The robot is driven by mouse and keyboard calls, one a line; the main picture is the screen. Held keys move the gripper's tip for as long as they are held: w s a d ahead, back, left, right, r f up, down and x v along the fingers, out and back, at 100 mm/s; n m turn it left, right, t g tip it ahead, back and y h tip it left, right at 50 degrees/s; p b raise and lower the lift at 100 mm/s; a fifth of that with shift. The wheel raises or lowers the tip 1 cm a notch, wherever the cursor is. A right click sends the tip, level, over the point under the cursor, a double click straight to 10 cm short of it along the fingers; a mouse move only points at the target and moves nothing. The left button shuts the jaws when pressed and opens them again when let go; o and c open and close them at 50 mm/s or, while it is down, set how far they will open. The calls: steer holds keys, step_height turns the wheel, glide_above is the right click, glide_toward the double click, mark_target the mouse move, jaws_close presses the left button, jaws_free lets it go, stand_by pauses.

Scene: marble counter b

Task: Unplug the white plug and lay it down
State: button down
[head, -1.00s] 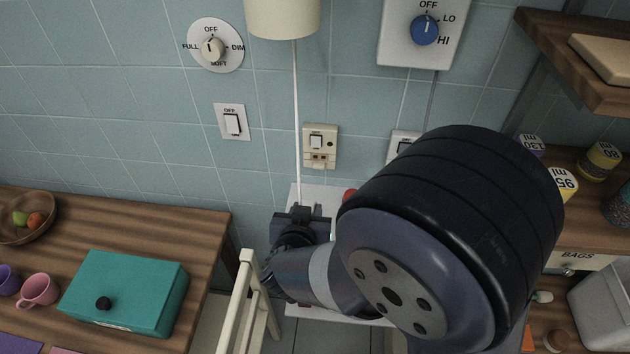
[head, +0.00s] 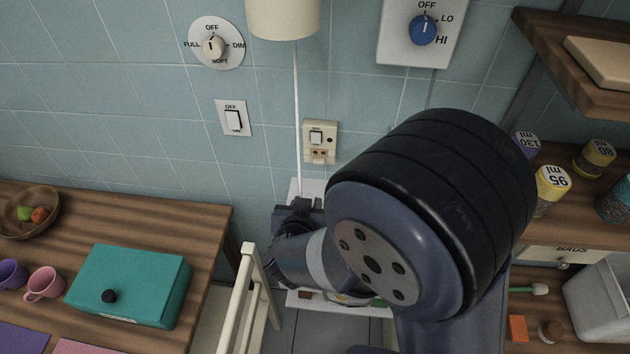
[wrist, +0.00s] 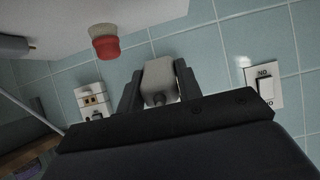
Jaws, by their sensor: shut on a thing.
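The white plug (wrist: 159,82) is between the two dark fingers of my gripper (wrist: 159,88) in the wrist view. My gripper is shut on it and holds it away from the wall outlet. In the head view my gripper (head: 299,212) is low in front of the wall, below the outlet, and the plug is hidden by it. The cream wall outlet (head: 320,140) has a switch and open holes, with nothing plugged in. It also shows at the left in the wrist view (wrist: 93,101).
A red button (wrist: 104,41) is by a pale surface in the wrist view. A teal box (head: 130,285) stands on the wooden counter at left. A cream chair back (head: 240,295) is near my gripper. Jars (head: 552,188) stand on the right.

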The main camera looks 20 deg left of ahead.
steer(key=shift+f, duration=0.15)
steer(key=shift+f+b, duration=2.2)
steer(key=shift+f, duration=0.65)
steer(key=shift+f+b, duration=1.25)
steer(key=shift+f, duration=0.4)
steer(key=c, duration=0.9)
jaws_free()
steer(key=shift+s, duration=0.1)
steer(key=p+v, duration=0.1)
steer(key=v, duration=0.9)
steer(key=shift+s+r, duration=0.2)
steer(key=shift+s, duration=0.05)
